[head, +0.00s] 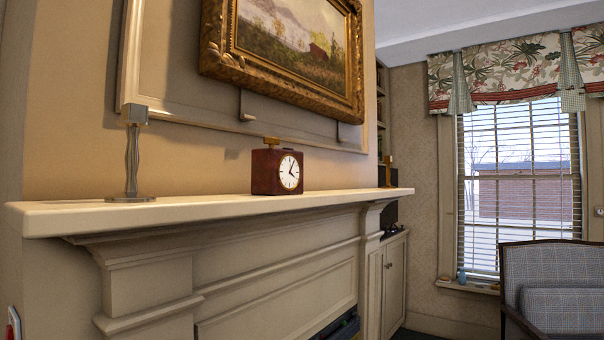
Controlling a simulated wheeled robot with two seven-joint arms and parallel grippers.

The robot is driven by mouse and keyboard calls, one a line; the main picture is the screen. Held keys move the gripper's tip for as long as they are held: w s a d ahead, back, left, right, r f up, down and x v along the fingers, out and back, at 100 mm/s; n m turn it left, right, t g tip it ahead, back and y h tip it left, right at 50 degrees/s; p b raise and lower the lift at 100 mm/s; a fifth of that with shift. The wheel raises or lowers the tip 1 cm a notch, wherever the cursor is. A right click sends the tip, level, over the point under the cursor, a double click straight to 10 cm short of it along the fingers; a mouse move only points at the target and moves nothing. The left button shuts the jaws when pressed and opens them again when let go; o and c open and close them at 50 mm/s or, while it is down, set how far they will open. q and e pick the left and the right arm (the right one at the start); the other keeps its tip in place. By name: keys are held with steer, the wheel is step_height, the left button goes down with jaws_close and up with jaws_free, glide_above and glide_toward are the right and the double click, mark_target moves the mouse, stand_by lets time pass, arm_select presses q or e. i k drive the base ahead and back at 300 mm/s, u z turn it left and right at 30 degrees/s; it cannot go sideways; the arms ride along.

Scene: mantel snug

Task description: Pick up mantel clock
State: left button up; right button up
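The mantel clock (277,172) is a small dark red-brown box with a round white face and a brass-coloured handle on top. It stands upright on the white mantel shelf (200,207), around the middle of its length, with its face turned toward the right. Nothing covers it. Neither of my grippers shows in the head view.
A silver candlestick (132,160) stands on the shelf left of the clock. A small brass object (387,170) is at the shelf's far end. A gold-framed painting (290,50) hangs above. A plaid armchair (555,285) stands at the right. The shelf between candlestick and clock is clear.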

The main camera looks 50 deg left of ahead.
mark_target(274, 171)
steer(key=i, duration=3.25)
steer(key=u, duration=3.3)
